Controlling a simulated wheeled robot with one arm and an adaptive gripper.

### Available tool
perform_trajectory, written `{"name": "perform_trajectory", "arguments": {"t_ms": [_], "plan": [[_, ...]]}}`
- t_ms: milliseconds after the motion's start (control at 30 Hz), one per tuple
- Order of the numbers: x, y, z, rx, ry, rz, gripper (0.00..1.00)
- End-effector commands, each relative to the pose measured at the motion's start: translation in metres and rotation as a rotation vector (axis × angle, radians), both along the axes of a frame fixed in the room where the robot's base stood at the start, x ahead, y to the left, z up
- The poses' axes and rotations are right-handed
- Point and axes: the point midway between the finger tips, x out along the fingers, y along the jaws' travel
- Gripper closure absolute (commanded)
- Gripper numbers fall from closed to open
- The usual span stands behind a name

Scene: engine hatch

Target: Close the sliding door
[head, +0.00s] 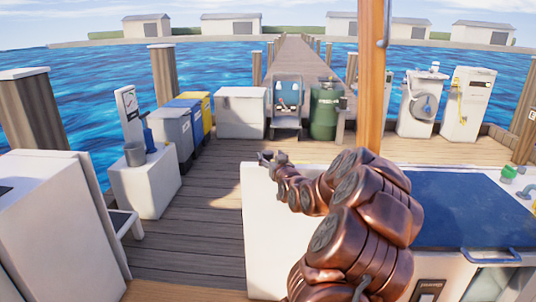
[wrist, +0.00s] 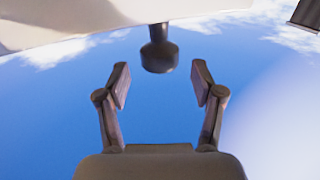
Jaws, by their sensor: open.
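I cannot clearly make out a sliding door in either view. A tall orange-brown wooden upright (head: 371,80) stands right of centre in the head view, with a small metal hook or handle near its top. My gripper (head: 272,156) is at the end of my copper-coloured arm, left of the upright, above the corner of a white cabinet. In the wrist view my gripper (wrist: 160,85) is open and empty, its two fingers spread. A dark round knob (wrist: 159,52) on a short stem hangs from a pale surface just beyond the fingertips. It appears apart from them.
A white counter with a blue top (head: 455,205) and front rail is at right. A white box (head: 45,225) stands at lower left. Bins, a green barrel (head: 325,110) and pumps (head: 468,103) line the far dock. The plank deck (head: 205,210) at left centre is clear.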

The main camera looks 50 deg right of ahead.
Motion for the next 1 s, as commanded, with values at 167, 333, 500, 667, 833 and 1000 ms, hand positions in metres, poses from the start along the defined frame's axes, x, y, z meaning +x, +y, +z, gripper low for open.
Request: {"name": "perform_trajectory", "arguments": {"t_ms": [167,333,500,667,833,1000], "plan": [[0.017,-0.009,0.0,0.0,0.001,0.001,0.33],[0.027,-0.014,0.0,0.0,0.001,0.001,0.33],[0.031,-0.016,0.001,-0.001,0.0,0.0,0.33],[0.031,-0.017,0.001,-0.001,0.0,0.0,0.33],[0.031,-0.017,0.001,0.0,0.001,0.0,0.41],[0.031,-0.016,0.0,0.0,0.001,0.0,0.59]]}}
